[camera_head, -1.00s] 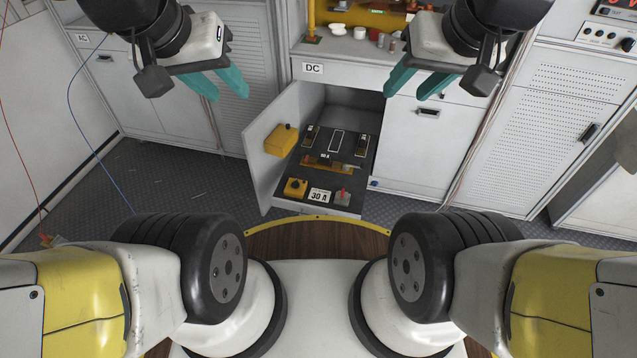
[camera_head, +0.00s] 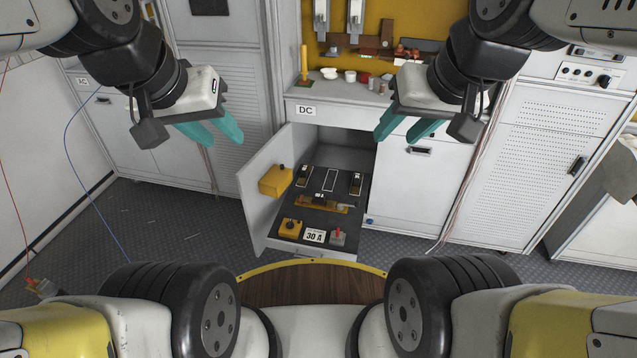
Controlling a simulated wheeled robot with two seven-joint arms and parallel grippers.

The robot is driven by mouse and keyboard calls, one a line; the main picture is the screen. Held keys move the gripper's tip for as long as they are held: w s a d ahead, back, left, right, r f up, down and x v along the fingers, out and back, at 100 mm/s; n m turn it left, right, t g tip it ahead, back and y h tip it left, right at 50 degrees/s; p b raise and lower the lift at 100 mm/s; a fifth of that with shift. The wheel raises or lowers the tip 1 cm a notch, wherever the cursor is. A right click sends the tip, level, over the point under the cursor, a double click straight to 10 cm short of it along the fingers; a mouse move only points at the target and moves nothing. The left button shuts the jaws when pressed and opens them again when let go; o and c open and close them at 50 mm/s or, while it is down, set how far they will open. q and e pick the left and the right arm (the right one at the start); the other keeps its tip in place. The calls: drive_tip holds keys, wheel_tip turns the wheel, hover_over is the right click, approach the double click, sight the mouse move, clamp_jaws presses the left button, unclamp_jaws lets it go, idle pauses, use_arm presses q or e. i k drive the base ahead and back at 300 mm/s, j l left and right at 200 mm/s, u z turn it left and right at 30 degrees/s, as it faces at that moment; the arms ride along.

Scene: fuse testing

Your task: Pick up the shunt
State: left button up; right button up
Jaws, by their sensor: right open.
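A brass-coloured bar on a dark base, which looks like the shunt (camera_head: 322,204), lies in the middle of the open drawer (camera_head: 270,232) under the DC counter. Its details are too small to read. My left gripper (camera_head: 226,143) hangs to the upper left of the drawer, its two teal fingers apart and empty. My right gripper (camera_head: 395,139) is to the upper right of the drawer, open and empty. Both grippers are well apart from the shunt.
The drawer also holds a yellow box (camera_head: 290,228), a "30 A" label (camera_head: 314,236), a red-topped part (camera_head: 338,236) and dark blocks. Another yellow box (camera_head: 276,181) is at its left wall. Small items stand on the counter (camera_head: 350,97).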

sight(318, 199)
drive_tip(key=i+l+u, duration=0.3)
drive_tip(key=i, duration=0.15)
drive_tip(key=i+l+u, duration=0.35)
drive_tip(key=i+j, duration=0.05)
drive_tip(key=j, duration=0.05)
